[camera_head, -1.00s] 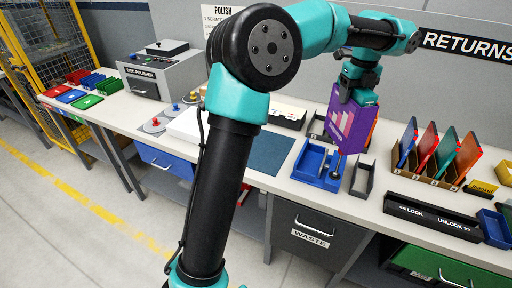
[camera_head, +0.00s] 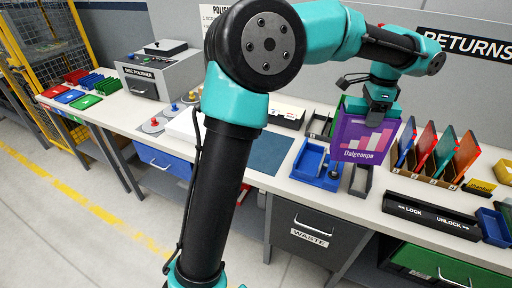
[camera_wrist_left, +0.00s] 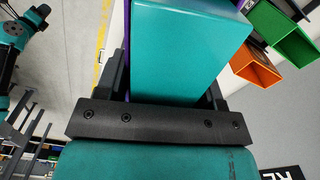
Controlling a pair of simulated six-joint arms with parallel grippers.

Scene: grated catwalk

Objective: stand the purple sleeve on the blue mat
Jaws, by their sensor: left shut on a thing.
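The purple sleeve (camera_head: 362,140) has a pink and white bar graphic and lettering on its face. It is upright in the head view, in the air above the back right part of the bench. My left gripper (camera_head: 381,100) is shut on its top edge. The blue mat (camera_head: 270,152) lies flat on the bench to the left of the sleeve, with nothing on it; my arm hides part of its left side. My right gripper is not in view.
A blue divided tray (camera_head: 310,160) and a grey narrow bin (camera_head: 361,181) sit below the sleeve. A rack of coloured sleeves (camera_head: 430,178) stands to the right, behind a black lock bar (camera_head: 432,217). Card boxes (camera_head: 287,115) stand behind the mat.

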